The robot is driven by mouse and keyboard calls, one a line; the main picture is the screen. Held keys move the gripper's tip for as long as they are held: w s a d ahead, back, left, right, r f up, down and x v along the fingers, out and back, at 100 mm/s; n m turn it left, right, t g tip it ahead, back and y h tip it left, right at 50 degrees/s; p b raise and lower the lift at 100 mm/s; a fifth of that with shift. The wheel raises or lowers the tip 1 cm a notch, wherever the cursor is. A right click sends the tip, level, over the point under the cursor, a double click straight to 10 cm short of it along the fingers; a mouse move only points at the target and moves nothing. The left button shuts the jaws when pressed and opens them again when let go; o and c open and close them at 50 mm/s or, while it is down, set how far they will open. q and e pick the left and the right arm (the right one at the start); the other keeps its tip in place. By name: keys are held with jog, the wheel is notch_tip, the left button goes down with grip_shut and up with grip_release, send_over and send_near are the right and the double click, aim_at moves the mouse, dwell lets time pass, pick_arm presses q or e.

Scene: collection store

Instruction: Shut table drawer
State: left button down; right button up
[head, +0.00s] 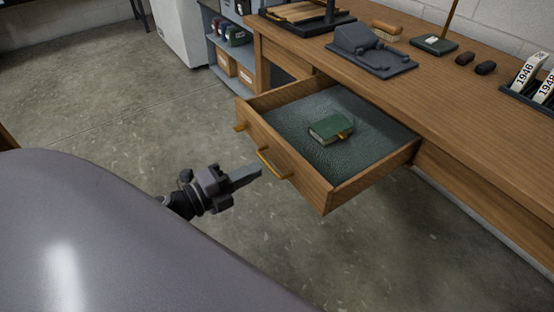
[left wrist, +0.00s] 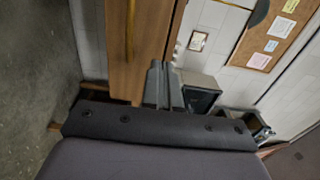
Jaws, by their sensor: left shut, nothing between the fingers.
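The wooden table drawer (head: 300,182) is pulled well out from the table (head: 450,100). Its front panel carries a brass handle (head: 273,165). A green book with a yellow clasp (head: 331,129) lies on the drawer's dark textured lining. My left gripper (head: 258,171) is shut and empty, in front of the drawer front, with its tips close to the handle; I cannot tell whether they touch. In the left wrist view, the gripper fingers (left wrist: 163,85) are together beside the wooden drawer front (left wrist: 140,50), with part of the brass handle (left wrist: 130,30) showing. My right gripper is not in view.
A shelf with boxes (head: 232,65) stands beyond the drawer. The floor (head: 110,110) left of the drawer is clear.

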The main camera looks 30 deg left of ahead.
aim_at(288, 154)
pick_arm(q)
jog(key=x, duration=0.7)
jog(key=shift+w, duration=0.1)
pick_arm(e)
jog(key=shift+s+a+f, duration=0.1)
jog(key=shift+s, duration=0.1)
